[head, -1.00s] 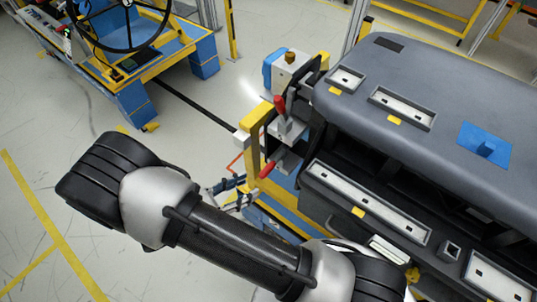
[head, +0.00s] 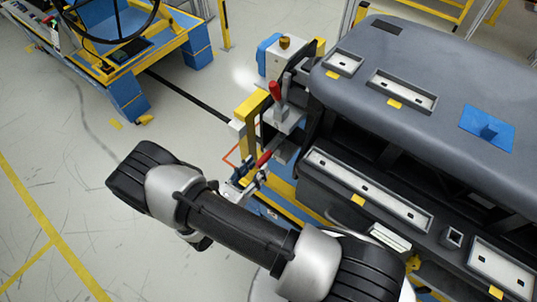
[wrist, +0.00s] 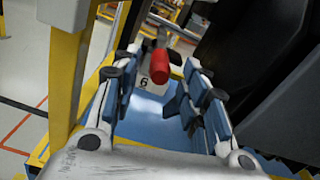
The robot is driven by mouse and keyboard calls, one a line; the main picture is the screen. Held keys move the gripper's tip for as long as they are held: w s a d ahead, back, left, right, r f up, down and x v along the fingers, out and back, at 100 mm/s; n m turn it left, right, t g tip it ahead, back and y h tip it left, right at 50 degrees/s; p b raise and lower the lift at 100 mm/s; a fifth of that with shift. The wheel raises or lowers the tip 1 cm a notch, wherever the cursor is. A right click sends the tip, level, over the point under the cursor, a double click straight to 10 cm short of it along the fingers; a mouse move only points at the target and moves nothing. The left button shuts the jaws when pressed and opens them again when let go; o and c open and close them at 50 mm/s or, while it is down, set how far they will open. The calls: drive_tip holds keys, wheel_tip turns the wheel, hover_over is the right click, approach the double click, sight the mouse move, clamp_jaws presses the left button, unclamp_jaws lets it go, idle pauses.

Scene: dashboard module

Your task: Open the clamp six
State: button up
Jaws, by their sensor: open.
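Clamp six shows in the wrist view as a red handle (wrist: 162,64) pointing toward the camera, with a pale plate marked 6 (wrist: 146,84) beside and below it. My gripper (wrist: 160,70) is open, with one finger on each side of the red handle in that view. I cannot tell whether either finger touches it. In the head view the lower red handle (head: 264,158) is close to my gripper (head: 248,182), which is partly hidden by my arm. A second red handle (head: 275,91) stands upright above it on the same fixture.
A yellow post (head: 245,118) stands just left of the clamps. The grey dashboard (head: 430,85) fills the right side. A blue and yellow cart (head: 125,95) with a steering wheel is at the upper left. Open floor (head: 75,190) lies to the left.

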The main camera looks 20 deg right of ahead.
sight(275, 147)
drive_tip(key=b+x, duration=0.1)
drive_tip(key=x, duration=0.6)
drive_tip(key=shift+d, duration=0.1)
drive_tip(key=shift+c, duration=0.4)
clamp_jaws()
